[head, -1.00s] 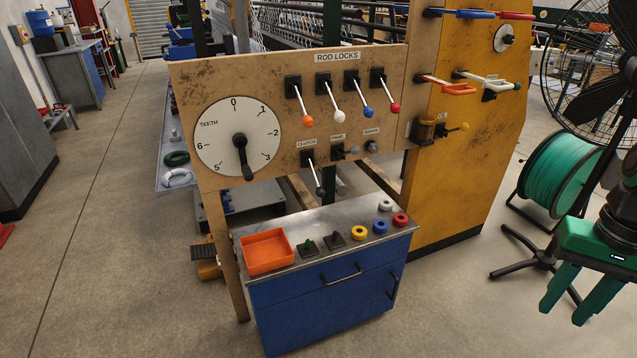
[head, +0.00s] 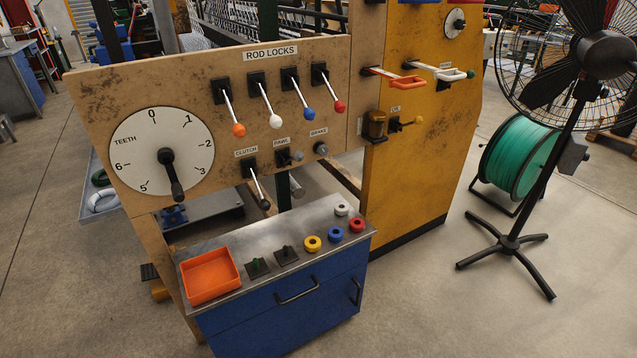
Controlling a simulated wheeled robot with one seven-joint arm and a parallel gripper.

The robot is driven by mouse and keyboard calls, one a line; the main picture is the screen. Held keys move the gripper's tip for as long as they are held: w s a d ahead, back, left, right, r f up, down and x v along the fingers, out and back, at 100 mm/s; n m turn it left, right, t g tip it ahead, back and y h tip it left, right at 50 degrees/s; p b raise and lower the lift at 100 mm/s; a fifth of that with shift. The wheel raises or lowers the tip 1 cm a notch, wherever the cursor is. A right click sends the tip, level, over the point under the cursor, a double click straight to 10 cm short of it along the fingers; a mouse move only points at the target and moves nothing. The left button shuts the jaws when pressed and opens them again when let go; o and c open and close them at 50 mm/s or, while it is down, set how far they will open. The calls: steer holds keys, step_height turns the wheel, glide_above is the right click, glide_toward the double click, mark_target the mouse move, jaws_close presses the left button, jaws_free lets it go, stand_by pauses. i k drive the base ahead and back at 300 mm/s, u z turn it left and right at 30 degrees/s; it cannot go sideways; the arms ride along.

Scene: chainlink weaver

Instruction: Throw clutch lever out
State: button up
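The clutch lever (head: 258,189) hangs from a black mount under the CLUTCH label on the wooden panel (head: 90,100). It has a white shaft and a dark knob, and it points down and slightly right. The pawl lever (head: 291,158) and the brake knob (head: 320,149) sit to its right. My gripper is out of the picture, so its state does not show.
A blue cabinet (head: 285,308) with a metal top stands below the panel, carrying an orange tray (head: 209,276) and several coloured rings. A black fan (head: 515,238) and a green spool (head: 520,150) stand at right. Floor in front right is clear.

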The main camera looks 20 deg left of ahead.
mark_target(265, 205)
steer(key=z, duration=0.65)
steer(key=k, duration=0.95)
steer(key=u, duration=1.25)
steer(key=i, duration=1)
steer(key=z, duration=0.05)
